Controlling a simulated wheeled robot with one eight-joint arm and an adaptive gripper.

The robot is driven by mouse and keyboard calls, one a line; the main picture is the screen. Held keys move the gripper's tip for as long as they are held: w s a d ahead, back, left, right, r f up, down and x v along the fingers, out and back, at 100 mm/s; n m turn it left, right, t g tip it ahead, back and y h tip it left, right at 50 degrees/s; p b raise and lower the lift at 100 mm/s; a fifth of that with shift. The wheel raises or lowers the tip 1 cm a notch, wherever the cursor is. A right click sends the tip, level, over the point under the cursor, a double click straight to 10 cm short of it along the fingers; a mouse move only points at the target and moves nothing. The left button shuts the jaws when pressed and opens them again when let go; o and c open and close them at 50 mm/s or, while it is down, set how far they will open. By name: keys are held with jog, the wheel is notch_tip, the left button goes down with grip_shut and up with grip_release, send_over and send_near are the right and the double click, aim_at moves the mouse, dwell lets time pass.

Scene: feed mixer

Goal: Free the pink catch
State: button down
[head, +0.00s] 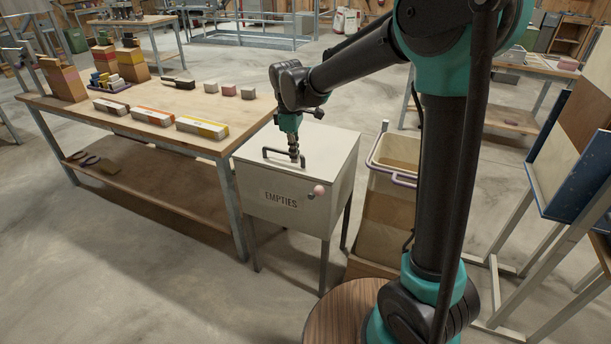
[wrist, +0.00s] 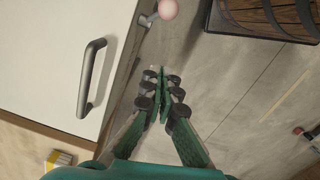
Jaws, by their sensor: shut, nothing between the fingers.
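The pink catch (head: 319,190) is a round pink knob on a short metal stem, at the upper right of the front of a pale cabinet (head: 262,213) labelled EMPTIES. In the wrist view the knob (wrist: 168,8) shows at the top edge, beside the lid's edge, and is partly cut off. The lid (head: 325,150) lies flat and looks shut, with a dark bar handle (wrist: 91,77) on it. My gripper (head: 300,161) is shut and empty. In the head view it overlaps the handle; the wrist view shows its fingertips (wrist: 163,74) beside the lid's front edge, apart from the knob.
A wooden workbench (head: 250,112) with several small boxes stands left of the cabinet. A tall bin (head: 390,205) stands close on the right. Panels on a frame (head: 560,165) are farther right. Bare concrete floor lies in front of the bench and cabinet.

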aim_at(316, 193)
jog(key=d+f, duration=0.4)
jog(key=f, duration=0.6)
jog(key=shift+s+d+f, duration=0.15)
jog(key=shift+d+f, duration=0.1)
jog(key=shift+d, duration=0.1)
